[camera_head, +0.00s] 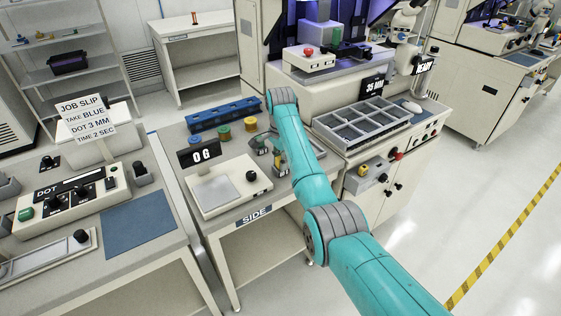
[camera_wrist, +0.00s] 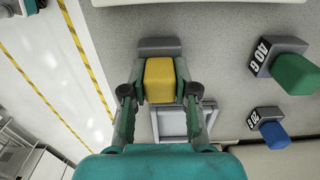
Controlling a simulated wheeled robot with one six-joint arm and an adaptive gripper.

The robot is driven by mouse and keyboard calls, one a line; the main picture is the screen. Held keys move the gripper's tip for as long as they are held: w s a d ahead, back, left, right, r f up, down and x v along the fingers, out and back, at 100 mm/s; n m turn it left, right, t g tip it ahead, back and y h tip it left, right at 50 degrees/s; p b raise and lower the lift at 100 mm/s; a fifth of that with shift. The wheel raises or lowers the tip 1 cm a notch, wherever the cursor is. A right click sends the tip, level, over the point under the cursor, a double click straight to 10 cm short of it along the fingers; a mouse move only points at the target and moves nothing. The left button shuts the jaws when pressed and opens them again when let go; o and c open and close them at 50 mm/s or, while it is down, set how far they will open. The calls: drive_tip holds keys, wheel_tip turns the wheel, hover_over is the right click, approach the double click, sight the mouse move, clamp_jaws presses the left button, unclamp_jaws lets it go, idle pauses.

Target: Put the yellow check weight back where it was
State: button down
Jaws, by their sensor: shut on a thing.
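The yellow check weight (camera_wrist: 159,80) is a block between the two fingers of my gripper (camera_wrist: 160,92), which are shut on its sides. A grey block (camera_wrist: 160,47) shows just beyond the weight in the wrist view; I cannot tell whether the weight touches it. In the head view a bit of yellow (camera_head: 281,159) shows at my gripper, above the right part of the side table (camera_head: 255,212), partly hidden by my arm. A green weight (camera_wrist: 296,74) sits at a grey stand marked 40 G (camera_wrist: 272,55). A blue weight (camera_wrist: 274,135) sits at a stand marked 20 G (camera_wrist: 261,118).
A scale (camera_head: 228,188) with a display reading 0 G (camera_head: 202,153) stands left of my gripper. Several coloured spools (camera_head: 223,132) and a blue rack (camera_head: 222,113) lie behind. The bonder (camera_head: 340,95) with a grey compartment tray (camera_head: 362,124) stands to the right.

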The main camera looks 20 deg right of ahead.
drive_tip(key=shift+f, duration=0.1)
drive_tip(key=c, duration=0.9)
unclamp_jaws()
